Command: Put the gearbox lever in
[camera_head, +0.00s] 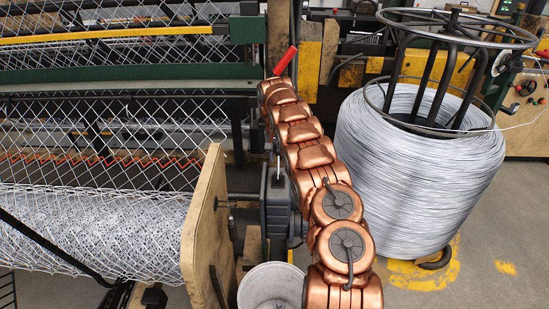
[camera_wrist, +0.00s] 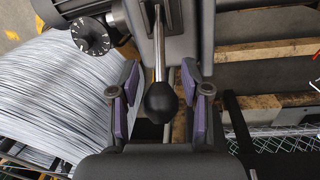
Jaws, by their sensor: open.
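The gearbox lever (camera_wrist: 161,102) has a black rounded knob on a bare metal rod. In the wrist view it stands out of a slot in the grey gearbox housing (camera_wrist: 190,45). My gripper (camera_wrist: 160,88) is open, with one purple-padded finger on each side of the knob. Gaps show between the pads and the knob, so the lever is not gripped. In the head view the dark gearbox (camera_head: 277,207) sits left of my copper-coloured arm, partly hidden by it. My gripper cannot be made out there.
A large wire coil (camera_head: 415,170) on a black stand is to the right of my arm. Chain-link mesh (camera_head: 110,235) and a worn wooden panel (camera_head: 203,225) are on the left. A red handle (camera_head: 286,60) is beyond my arm.

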